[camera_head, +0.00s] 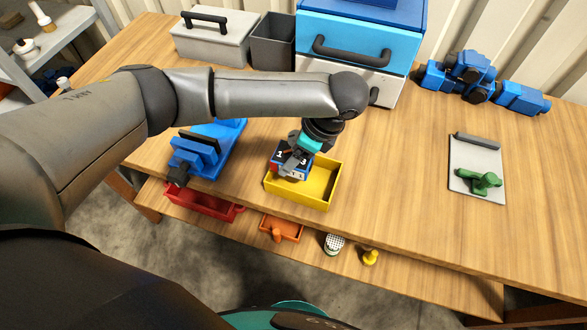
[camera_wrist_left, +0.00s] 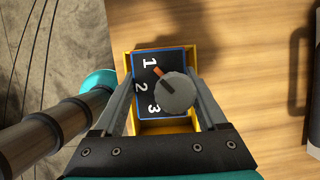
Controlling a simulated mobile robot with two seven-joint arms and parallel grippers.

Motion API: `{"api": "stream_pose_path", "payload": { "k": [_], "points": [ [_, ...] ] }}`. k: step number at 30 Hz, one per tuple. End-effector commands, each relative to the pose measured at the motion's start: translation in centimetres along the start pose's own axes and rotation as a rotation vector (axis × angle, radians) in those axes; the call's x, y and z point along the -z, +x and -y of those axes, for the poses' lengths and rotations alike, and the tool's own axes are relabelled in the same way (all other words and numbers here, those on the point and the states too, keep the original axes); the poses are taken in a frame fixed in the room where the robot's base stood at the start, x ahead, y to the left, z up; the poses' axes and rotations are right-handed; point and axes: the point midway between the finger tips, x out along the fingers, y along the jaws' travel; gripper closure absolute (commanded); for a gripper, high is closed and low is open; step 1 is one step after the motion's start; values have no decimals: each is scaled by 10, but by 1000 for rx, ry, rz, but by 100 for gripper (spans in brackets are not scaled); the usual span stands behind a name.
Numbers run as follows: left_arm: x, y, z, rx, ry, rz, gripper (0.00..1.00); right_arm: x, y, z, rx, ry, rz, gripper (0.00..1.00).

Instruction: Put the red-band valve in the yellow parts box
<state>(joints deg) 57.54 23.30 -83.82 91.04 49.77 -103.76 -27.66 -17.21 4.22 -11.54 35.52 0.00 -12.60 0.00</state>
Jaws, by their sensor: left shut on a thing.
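The valve (camera_head: 291,160) is a dark block with a blue edge, white numerals 1, 2 and 3, and a round grey knob. An orange-red mark shows beside the knob in the left wrist view (camera_wrist_left: 148,88). My left gripper (camera_head: 298,158) is shut on the valve, its fingers along both sides of it. The yellow parts box (camera_head: 317,196) is an open tray on the table. The valve is over or within its left back part; I cannot tell if it touches the floor. Yellow walls show around the valve in the wrist view (camera_wrist_left: 163,128). My right gripper is not in view.
A blue fixture (camera_head: 205,150) stands left of the box. A blue and white cabinet (camera_head: 355,60) and a grey case (camera_head: 215,40) are behind. A clipboard (camera_head: 477,160) with a green part lies right. Table between is clear. A red bin (camera_head: 203,205) sits lower.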

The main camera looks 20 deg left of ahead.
Motion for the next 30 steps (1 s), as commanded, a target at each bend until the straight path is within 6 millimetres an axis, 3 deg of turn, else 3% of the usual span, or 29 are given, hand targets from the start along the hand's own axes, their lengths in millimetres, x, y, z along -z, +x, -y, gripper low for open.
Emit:
{"api": "stream_pose_path", "payload": {
  "k": [8, 15, 26, 27, 30],
  "points": [
    [8, 19, 1, 1, -1, 0, 100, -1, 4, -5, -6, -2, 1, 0],
    [21, 50, 0, 0, 0, 1, 100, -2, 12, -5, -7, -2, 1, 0],
    [22, 52, 1, 2, -1, 0, 100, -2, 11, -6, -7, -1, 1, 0],
    [23, 53, 0, 1, 0, -1, 24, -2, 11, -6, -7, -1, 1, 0],
    [22, 53, 0, 1, 0, -1, 13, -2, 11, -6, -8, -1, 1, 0]
  ]
}}
